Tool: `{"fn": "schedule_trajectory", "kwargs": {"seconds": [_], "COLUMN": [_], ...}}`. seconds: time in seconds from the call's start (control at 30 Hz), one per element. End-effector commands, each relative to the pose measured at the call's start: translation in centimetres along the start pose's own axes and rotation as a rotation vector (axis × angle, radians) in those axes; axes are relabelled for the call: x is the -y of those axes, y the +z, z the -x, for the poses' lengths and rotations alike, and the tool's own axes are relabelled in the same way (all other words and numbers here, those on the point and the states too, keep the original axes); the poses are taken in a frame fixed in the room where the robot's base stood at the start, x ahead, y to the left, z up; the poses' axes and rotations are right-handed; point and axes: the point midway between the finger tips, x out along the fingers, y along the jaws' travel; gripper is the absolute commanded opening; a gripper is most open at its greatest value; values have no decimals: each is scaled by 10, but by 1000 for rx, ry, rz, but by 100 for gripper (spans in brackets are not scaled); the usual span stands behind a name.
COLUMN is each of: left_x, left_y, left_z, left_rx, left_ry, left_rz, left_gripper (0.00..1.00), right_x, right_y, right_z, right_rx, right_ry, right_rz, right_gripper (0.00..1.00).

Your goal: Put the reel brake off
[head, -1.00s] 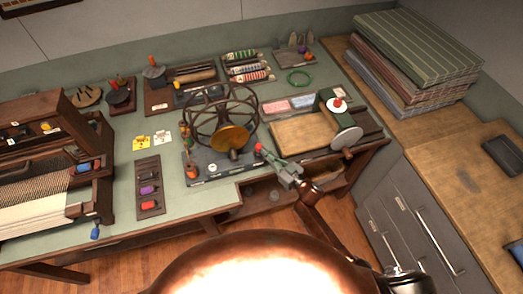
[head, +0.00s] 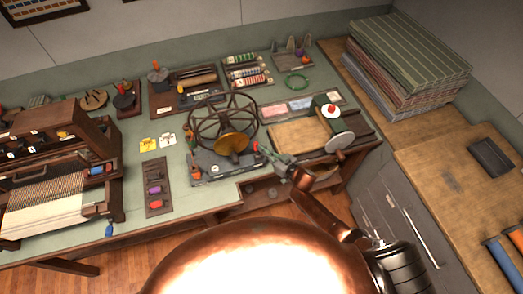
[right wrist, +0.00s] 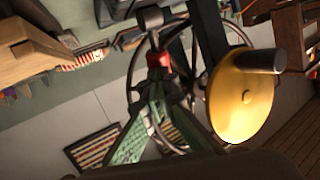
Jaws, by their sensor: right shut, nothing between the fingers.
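The reel (head: 222,112) is a dark spoked wheel on a grey base (head: 215,172), with a yellow crank disc (head: 232,145). A red knob (head: 256,146) shows beside the disc at its right. My right gripper (head: 265,151) reaches in from the right with its tips at this knob. In the right wrist view the red knob (right wrist: 158,61), on a grey metal piece, lies just beyond the shut green fingers (right wrist: 157,90); I cannot tell whether they touch it. The yellow disc (right wrist: 242,97) is close at the right. My left gripper is out of view.
A wooden board device (head: 300,138) with a white wheel stands right of the reel. A dark tray of coloured pieces (head: 155,188) and a loom (head: 45,205) are at the left. A fabric stack (head: 405,65) stands at the back right. The table's front edge runs below my gripper.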

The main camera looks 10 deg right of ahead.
Motion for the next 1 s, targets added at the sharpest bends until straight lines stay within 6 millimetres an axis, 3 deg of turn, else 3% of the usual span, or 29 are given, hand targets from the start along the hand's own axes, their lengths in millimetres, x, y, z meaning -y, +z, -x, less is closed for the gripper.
{"fn": "schedule_trajectory", "kwargs": {"seconds": [0.67, 0.87, 1.0], "left_x": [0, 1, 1], "left_y": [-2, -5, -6], "left_z": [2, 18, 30], "left_rx": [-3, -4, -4], "left_ry": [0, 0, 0], "left_rz": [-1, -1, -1], "left_gripper": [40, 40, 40], "right_x": [-1, -2, -5], "right_y": [-1, -9, -14], "right_z": [0, 15, 38], "right_rx": [0, 2, 2], "right_ry": [0, -2, -4], "right_rz": [0, 1, 3], "right_gripper": [0, 0, 0]}}
